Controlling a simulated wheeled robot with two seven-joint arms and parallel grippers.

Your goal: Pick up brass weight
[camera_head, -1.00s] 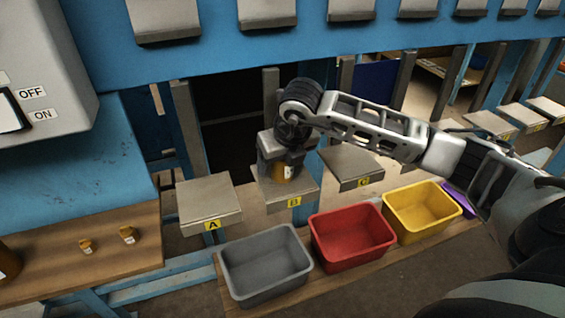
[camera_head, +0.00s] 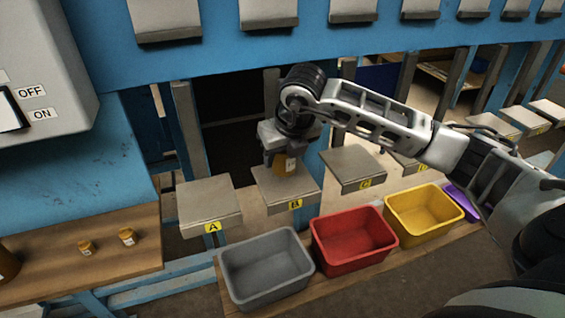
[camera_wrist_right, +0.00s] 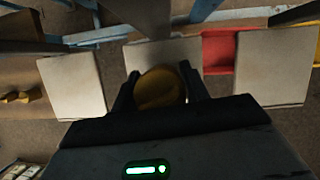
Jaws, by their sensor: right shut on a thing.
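The brass weight (camera_head: 284,165) is a yellow-brown cylinder with a pale label, above the platform marked B (camera_head: 287,187). My right gripper (camera_head: 287,158) is shut on it, with the weight hanging upright below the jaws. In the right wrist view the round golden top of the weight (camera_wrist_right: 160,88) sits between the two dark fingers. The weight appears a little above the platform's surface. My left gripper is not in view.
Platforms A (camera_head: 209,203) and C (camera_head: 353,167) flank B. Gray (camera_head: 266,292), red (camera_head: 352,258) and yellow (camera_head: 423,233) bins stand in front below. A blue frame rises behind.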

